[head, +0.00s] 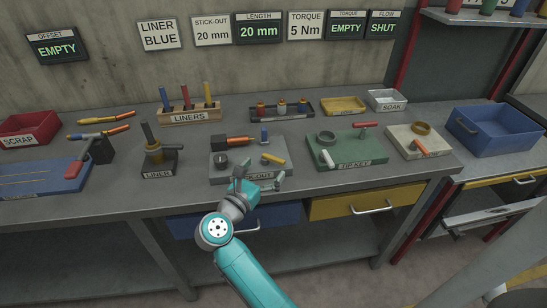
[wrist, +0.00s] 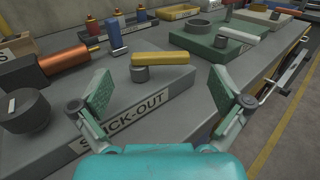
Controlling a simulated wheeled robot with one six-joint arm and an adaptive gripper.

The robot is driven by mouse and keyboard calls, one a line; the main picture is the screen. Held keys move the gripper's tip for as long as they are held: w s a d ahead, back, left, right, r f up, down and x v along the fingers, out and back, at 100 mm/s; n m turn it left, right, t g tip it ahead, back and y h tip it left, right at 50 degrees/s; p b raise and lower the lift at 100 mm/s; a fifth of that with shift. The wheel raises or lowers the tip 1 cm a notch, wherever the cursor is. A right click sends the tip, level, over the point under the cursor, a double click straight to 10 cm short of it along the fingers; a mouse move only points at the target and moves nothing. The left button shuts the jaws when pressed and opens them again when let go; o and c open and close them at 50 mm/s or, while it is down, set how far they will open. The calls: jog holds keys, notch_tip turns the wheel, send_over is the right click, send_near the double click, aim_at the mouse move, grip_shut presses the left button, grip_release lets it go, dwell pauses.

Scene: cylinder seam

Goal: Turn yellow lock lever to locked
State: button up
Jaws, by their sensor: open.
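The yellow lock lever (head: 273,158) lies on the grey stick-out fixture (head: 226,172) in the head view. In the wrist view the yellow lever (wrist: 163,59) is a bar lying roughly level across the picture. A short grey post (wrist: 139,75) stands at its left end. My gripper (head: 262,181) is at the front edge of the fixture. In the wrist view its two fingers (wrist: 160,90) are spread wide and empty. The lever lies beyond the fingertips, between them in the picture, apart from both. No locked or unlocked mark is readable.
On the same fixture are a dark knob (wrist: 24,110) and an orange-copper cylinder (wrist: 64,64) in a dark holder. The green fixture (head: 345,149) is to the right. The bench front edge and drawers are below.

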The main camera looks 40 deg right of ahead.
aim_at(272, 159)
jog(key=shift+x, duration=2.75)
jog(key=shift+c, duration=0.3)
jog(key=c, duration=1.1)
